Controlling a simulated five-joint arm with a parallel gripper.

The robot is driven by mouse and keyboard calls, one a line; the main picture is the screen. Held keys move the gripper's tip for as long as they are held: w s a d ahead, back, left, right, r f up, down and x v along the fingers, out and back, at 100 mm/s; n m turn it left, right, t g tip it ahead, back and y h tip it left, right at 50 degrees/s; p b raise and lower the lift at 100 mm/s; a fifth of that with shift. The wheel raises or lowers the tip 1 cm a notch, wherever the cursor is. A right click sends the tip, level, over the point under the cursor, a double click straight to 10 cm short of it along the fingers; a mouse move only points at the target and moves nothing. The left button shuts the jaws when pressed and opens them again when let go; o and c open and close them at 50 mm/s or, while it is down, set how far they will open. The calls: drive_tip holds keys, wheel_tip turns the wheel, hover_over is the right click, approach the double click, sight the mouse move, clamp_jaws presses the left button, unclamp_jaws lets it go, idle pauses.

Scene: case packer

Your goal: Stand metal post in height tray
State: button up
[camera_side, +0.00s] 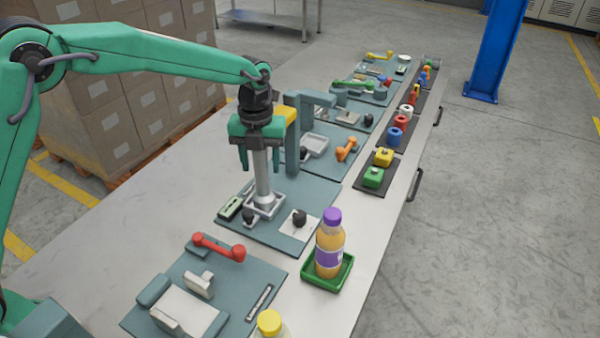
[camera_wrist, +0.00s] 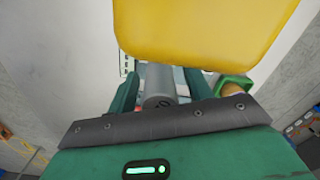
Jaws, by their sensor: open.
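The metal post (camera_side: 262,180) is a grey cylinder with a wider foot. It stands upright in the small grey square height tray (camera_side: 277,211) on a blue-grey mat. My green gripper (camera_side: 260,167) is above the tray, pointing down, with one finger on each side of the post's upper part. The jaws are open. In the wrist view the post's round top (camera_wrist: 158,101) shows between the green fingers (camera_wrist: 160,92). The post's lower part and the tray are mostly hidden there.
A grey column (camera_side: 292,148) with a yellow block (camera_side: 286,115) stands close behind my gripper; the block fills the top of the wrist view (camera_wrist: 205,30). A dark knob (camera_side: 299,218) and a bottle in a green tray (camera_side: 318,281) are nearby. The table's left side is clear.

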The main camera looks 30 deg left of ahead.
wheel_tip(320, 180, up, 12)
drive_tip(key=shift+r, duration=0.1)
idle(0.5)
idle(0.5)
drive_tip(key=shift+s+a+r+n, duration=0.35)
drive_tip(key=shift+a+n, duration=0.05)
drive_tip(key=shift+n, duration=0.1)
drive_tip(key=s+a+r+n+t, duration=0.25)
drive_tip(key=s+a+n, duration=0.25)
drive_tip(key=s+n, duration=0.25)
drive_tip(key=s+a+r+n+t, duration=0.1)
drive_tip(key=s+a+r+n, duration=0.25)
drive_tip(key=s+n, duration=0.35)
drive_tip(key=s+a+f+n+t, duration=0.1)
drive_tip(key=s+a+f+n, duration=0.1)
drive_tip(key=s+n, duration=0.4)
drive_tip(key=s+a+f+n+t, duration=0.1)
drive_tip(key=s+a+f+n, duration=0.2)
drive_tip(key=s+n, duration=0.4)
drive_tip(key=f+n, duration=0.1)
drive_tip(key=n, duration=0.2)
drive_tip(key=shift+s+a, duration=0.2)
drive_tip(key=shift+a, duration=0.15)
